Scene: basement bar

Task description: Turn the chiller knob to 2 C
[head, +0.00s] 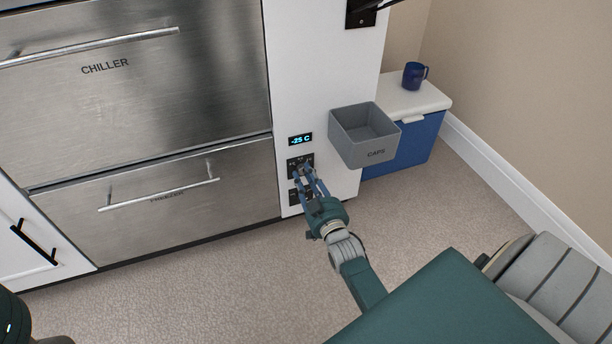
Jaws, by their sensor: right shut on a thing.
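A dark control panel (292,165) is set in the white cabinet side right of the steel drawers. A small display (300,140) above it reads -25 C in blue. My right gripper (304,174) reaches up to this panel, and its blue fingers are shut on a small knob there. The fingers mostly hide the knob, and its pointer and the small marks around it cannot be read. A second dark panel (293,198) sits below, partly behind the fingers. The upper steel drawer (140,90) is labelled CHILLER. My left gripper is not in view.
The lower drawer (240,190) has a FREEZER label and a bar handle. A grey CAPS bin (375,153) juts out just right of the panel. A blue cooler (410,145) with a mug (414,76) on its white lid stands behind. The carpet in front is clear.

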